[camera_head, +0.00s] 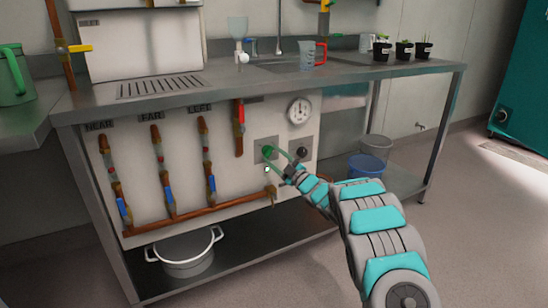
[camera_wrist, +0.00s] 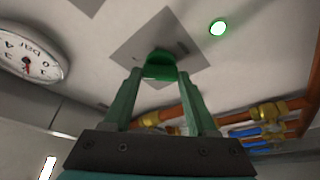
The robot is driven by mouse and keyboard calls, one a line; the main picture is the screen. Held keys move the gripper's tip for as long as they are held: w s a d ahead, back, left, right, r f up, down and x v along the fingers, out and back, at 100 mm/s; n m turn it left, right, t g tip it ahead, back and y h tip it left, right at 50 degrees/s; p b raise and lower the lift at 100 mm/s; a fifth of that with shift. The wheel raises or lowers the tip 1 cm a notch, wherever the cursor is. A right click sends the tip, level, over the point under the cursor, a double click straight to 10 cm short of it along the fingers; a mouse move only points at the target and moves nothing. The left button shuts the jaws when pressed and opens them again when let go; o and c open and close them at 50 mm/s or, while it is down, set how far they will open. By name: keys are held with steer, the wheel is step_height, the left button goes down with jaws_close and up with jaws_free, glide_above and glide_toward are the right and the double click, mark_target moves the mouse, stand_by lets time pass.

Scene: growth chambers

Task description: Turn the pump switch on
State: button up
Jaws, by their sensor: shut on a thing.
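A green pump switch knob (camera_wrist: 160,63) sits on a square grey plate (camera_wrist: 135,48) on the white panel, and the knob also shows in the head view (camera_head: 267,151). My gripper (camera_wrist: 161,76) reaches the panel with its two green fingers around the knob, shut on it. The fingers hide part of the knob, so its exact angle is hard to read. A small round lamp (camera_wrist: 218,27) beside the plate glows pale green.
A pressure gauge (camera_head: 299,110) and a black knob (camera_head: 302,152) are close to the switch. Copper pipes with blue-handled valves (camera_head: 168,193) run along the panel at left. A steel counter (camera_head: 420,68) overhangs it. A blue bucket (camera_head: 366,165) stands at right.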

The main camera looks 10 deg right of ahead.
steer(key=shift+d, duration=0.1)
stand_by(0.3)
steer(key=o, duration=1.4)
steer(key=shift+c, duration=0.2)
steer(key=v, duration=0.7)
steer(key=shift+s+d+f+b, duration=0.2)
steer(key=shift+s+b, duration=0.1)
